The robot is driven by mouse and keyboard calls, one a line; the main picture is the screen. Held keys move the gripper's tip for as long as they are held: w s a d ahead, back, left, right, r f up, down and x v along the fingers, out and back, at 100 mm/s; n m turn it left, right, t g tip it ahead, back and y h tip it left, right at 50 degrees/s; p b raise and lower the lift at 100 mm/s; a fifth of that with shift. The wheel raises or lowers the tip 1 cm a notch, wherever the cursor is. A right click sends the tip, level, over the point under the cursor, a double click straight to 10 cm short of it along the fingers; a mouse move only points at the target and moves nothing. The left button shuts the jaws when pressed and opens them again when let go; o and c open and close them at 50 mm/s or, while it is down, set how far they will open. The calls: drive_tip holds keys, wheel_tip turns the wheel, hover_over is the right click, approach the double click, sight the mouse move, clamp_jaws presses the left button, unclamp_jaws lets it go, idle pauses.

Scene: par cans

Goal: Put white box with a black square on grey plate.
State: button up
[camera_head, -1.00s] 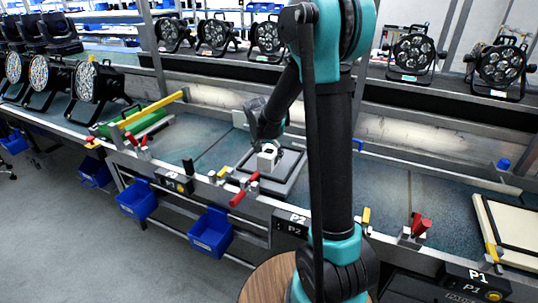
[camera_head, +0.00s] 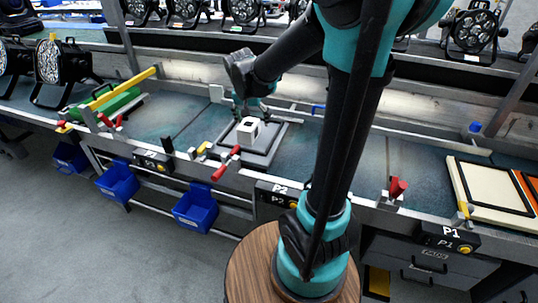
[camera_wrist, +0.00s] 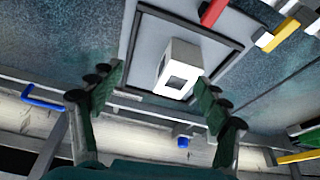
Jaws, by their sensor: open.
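The white box with a black square (camera_head: 249,129) stands on the grey plate (camera_head: 228,148) at the middle of the bench. In the wrist view the same box (camera_wrist: 177,68) sits on the grey plate (camera_wrist: 150,42), inside its dark border. My gripper (camera_head: 250,108) is just behind and above the box in the head view. In the wrist view my gripper (camera_wrist: 160,95) has its two green-padded fingers spread wide, one on each side of the box's near end, and I see no contact.
A red-handled clamp (camera_head: 226,163) stands at the plate's front edge. A green block with a yellow bar (camera_head: 112,98) lies to the left. A cream panel (camera_head: 485,185) lies far right. Blue bins (camera_head: 196,208) hang below the bench edge.

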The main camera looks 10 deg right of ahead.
drive_tip(key=s+d+f+n, duration=0.1)
drive_tip(key=s+f, duration=0.2)
drive_tip(key=s, duration=0.3)
drive_tip(key=s+d+f+n+y, duration=0.1)
drive_tip(key=s+d+f+n, duration=0.1)
drive_tip(key=s, duration=0.5)
drive_tip(key=s+d+f+n+y, duration=0.1)
drive_tip(key=s+f+n, duration=0.1)
drive_tip(key=s+f, duration=0.2)
drive_tip(key=shift+s+d+f, duration=0.1)
drive_tip(key=shift+s+f, duration=0.05)
drive_tip(key=shift+s, duration=0.6)
drive_tip(key=shift+s+d+f, duration=0.1)
drive_tip(key=shift+s+f, duration=0.05)
drive_tip(key=shift+s, duration=0.55)
